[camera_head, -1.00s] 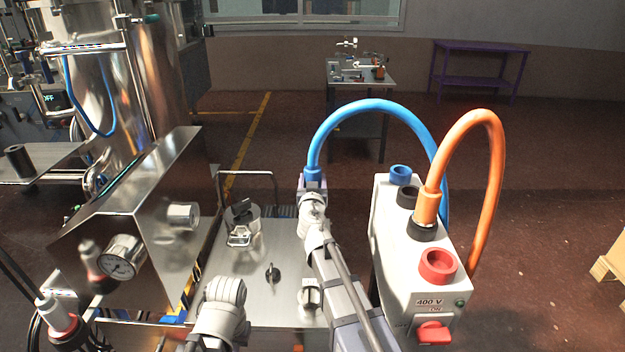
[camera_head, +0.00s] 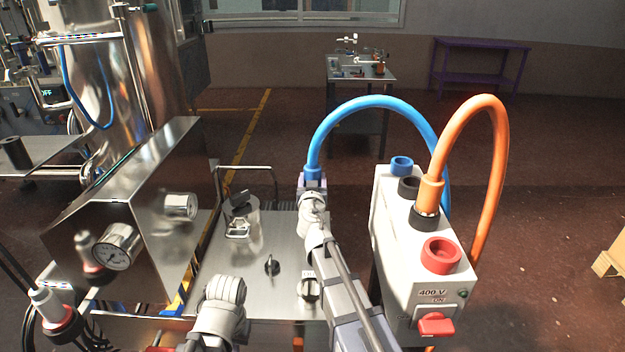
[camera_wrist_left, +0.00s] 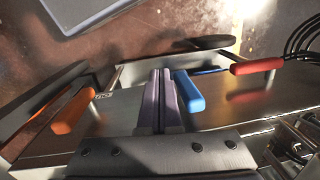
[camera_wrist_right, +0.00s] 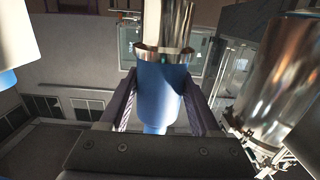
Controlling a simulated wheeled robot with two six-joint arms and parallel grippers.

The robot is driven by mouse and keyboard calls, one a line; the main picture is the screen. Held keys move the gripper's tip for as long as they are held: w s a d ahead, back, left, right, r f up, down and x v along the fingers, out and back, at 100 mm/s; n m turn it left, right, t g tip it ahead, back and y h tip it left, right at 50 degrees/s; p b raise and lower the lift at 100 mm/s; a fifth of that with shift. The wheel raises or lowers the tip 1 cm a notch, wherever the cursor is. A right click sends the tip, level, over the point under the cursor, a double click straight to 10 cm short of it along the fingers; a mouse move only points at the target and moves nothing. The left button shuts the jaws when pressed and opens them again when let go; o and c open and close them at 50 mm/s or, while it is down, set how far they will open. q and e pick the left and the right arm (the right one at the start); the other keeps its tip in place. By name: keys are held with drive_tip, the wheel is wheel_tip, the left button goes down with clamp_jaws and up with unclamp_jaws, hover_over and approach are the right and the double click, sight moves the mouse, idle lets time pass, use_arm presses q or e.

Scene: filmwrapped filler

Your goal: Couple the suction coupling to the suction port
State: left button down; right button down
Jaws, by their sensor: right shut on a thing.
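The blue suction hose (camera_head: 372,102) arches up from my right gripper (camera_head: 313,182) and drops behind the white box. My right gripper is shut on the blue suction coupling at its end, which fills the space between the fingers in the right wrist view (camera_wrist_right: 160,92). A shiny steel collar (camera_wrist_right: 165,30) shows at the coupling's far end. I cannot tell which fitting is the suction port; a steel stub (camera_head: 181,206) sticks out of the steel housing. My left gripper (camera_wrist_left: 160,88) has its fingers together, empty, beside a blue handle (camera_wrist_left: 189,91); it is hidden in the head view.
A white box (camera_head: 400,250) marked 400 V stands at right, with blue, black and red sockets and an orange cable (camera_head: 497,170). A steel housing with a gauge (camera_head: 116,252) stands at left. A steel plate (camera_head: 255,275) with a black knob lies between.

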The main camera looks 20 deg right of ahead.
drive_tip(key=shift+f+b, duration=2)
drive_tip(key=shift+f, duration=0.25)
drive_tip(key=shift+f+b, duration=2.2)
unclamp_jaws()
drive_tip(key=v, duration=0.8)
drive_tip(key=shift+p, duration=0.3)
drive_tip(key=shift+w, duration=0.1)
drive_tip(key=shift+r, duration=0.1)
